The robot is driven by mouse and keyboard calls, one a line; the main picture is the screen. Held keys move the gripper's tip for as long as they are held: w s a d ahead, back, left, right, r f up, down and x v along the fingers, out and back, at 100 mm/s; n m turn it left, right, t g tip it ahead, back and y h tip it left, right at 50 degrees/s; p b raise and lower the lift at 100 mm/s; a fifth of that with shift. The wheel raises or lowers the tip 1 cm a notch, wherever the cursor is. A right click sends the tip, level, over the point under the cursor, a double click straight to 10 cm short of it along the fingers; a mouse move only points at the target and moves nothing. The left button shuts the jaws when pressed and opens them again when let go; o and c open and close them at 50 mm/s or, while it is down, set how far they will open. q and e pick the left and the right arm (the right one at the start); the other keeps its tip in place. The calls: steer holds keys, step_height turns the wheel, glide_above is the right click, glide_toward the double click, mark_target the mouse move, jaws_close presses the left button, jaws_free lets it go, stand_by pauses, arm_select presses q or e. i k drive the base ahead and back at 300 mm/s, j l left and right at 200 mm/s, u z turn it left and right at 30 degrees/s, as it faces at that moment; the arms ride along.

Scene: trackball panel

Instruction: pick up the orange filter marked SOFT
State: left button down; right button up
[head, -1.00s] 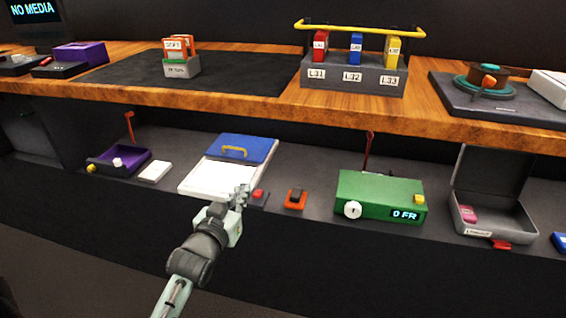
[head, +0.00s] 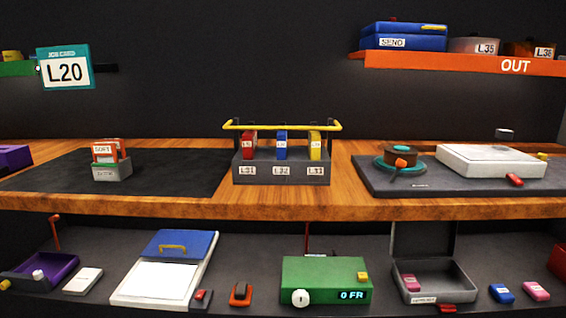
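The orange filter marked SOFT (head: 104,151) stands upright in a small grey holder (head: 112,172) on the dark mat, at the left of the wooden bench. A second orange filter (head: 120,146) stands just behind it, mostly hidden, and its marking cannot be read. A green edge shows at the front of the holder. Neither of my grippers shows in the head view.
A grey rack (head: 281,172) with a yellow bar holds red, blue and yellow cartridges mid-bench. A turntable (head: 402,158) stands right on a dark board. The dark mat (head: 185,172) is clear right of the holder. A lower shelf holds a green box (head: 326,279) and trays.

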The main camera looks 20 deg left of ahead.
mark_target(103, 153)
steer(key=u, duration=1.4)
steer(key=j+z, duration=0.15)
steer(key=z, duration=0.3)
steer(key=j+z, duration=0.2)
steer(key=z, duration=0.25)
steer(key=j+z, duration=0.15)
steer(key=j, duration=0.2)
steer(key=k+j+z, duration=0.2)
steer(key=j, duration=0.15)
steer(key=j+z, duration=0.15)
steer(key=j, duration=0.2)
steer(key=k, duration=0.05)
